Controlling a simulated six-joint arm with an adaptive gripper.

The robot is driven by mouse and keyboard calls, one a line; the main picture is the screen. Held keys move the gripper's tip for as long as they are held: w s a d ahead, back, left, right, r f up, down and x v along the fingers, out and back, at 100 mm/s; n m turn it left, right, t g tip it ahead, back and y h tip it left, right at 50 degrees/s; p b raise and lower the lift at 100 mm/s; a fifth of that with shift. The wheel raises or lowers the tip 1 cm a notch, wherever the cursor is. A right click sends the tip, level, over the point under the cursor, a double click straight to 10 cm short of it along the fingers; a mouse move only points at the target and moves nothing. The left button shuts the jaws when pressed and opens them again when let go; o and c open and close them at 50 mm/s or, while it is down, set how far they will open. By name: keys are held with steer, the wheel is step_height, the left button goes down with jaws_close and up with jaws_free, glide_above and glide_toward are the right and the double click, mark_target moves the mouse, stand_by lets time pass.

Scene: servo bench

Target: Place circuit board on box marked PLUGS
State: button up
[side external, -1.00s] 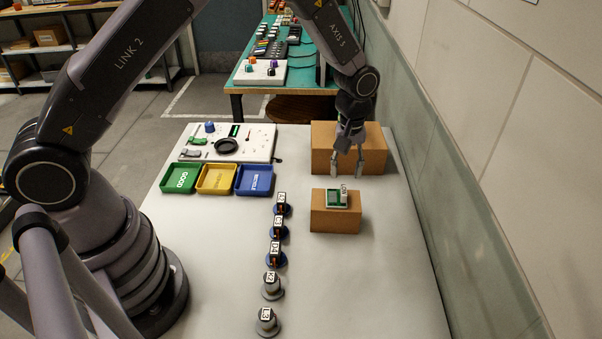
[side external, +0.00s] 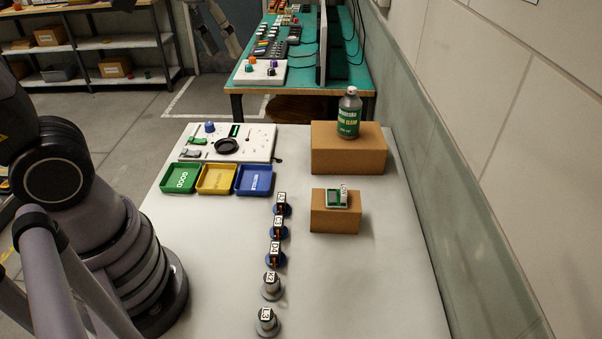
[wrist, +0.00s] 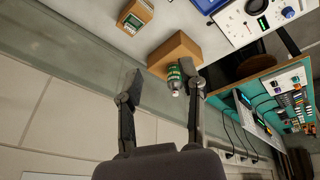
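A small green circuit board (side external: 336,200) with a white labelled block on it lies on top of the small cardboard box (side external: 334,222). A larger cardboard box (side external: 347,158) stands behind it with an upright bottle (side external: 349,116), green-labelled, on top. No PLUGS marking is readable on either box. In the wrist view, my gripper (wrist: 160,70) is open and empty, its fingers wide apart. The bottle (wrist: 174,78) appears between the fingers but is farther off. The board (wrist: 132,22) shows near the top. My gripper (side external: 223,54) shows partly at the top of the side view, well away from the boxes.
Labelled round-based pieces (side external: 277,230) stand in a row left of the small box. Green (side external: 180,178), yellow (side external: 216,179) and blue (side external: 254,180) trays lie before a white instrument panel (side external: 258,140). A wall runs along the right. The table's front right is clear.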

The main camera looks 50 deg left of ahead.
steer(key=s+a+m+t, duration=0.1)
steer(key=s+a+m, duration=0.1)
steer(key=s, duration=0.8)
steer(key=shift+s+a+m+t, duration=0.2)
steer(key=shift+s+m+t, duration=0.2)
stand_by(0.4)
